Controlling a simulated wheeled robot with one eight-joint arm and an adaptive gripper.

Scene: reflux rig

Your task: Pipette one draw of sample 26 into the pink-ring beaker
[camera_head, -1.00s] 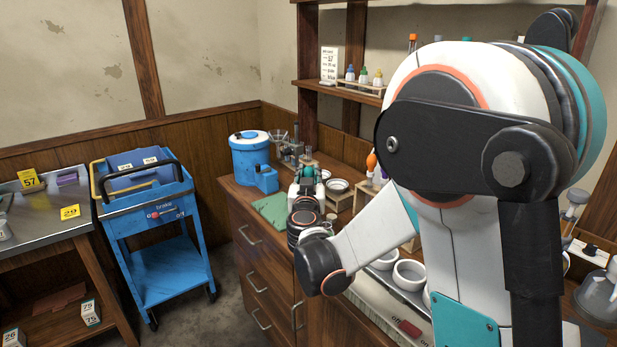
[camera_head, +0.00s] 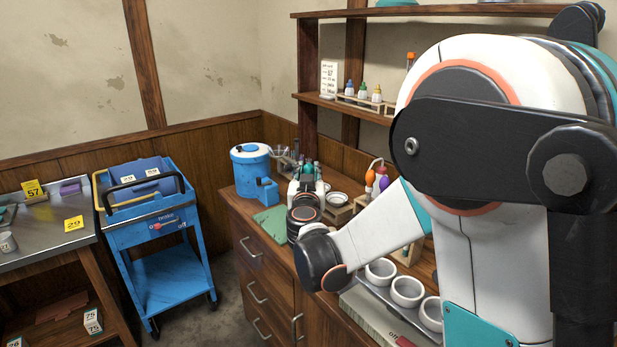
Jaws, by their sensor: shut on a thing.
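My gripper (camera_head: 308,177) is over the wooden counter, beyond my wrist and close to the green mat. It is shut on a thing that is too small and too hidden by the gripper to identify. Droppers with an orange bulb (camera_head: 370,178) and a purple bulb (camera_head: 384,183) stand to the right of my gripper, partly behind my arm. A small box at the lower left edge (camera_head: 15,342) is cut off by the picture; its number is hard to read. I cannot make out a pink-ring beaker; my arm hides much of the counter's right side.
A blue drum (camera_head: 250,165) and a green mat (camera_head: 270,219) are on the counter (camera_head: 233,205). White bowls (camera_head: 380,271) stand along its front. A blue cart (camera_head: 160,235) and a steel-topped table (camera_head: 45,246) are at left. Small bottles (camera_head: 363,91) stand on the shelf.

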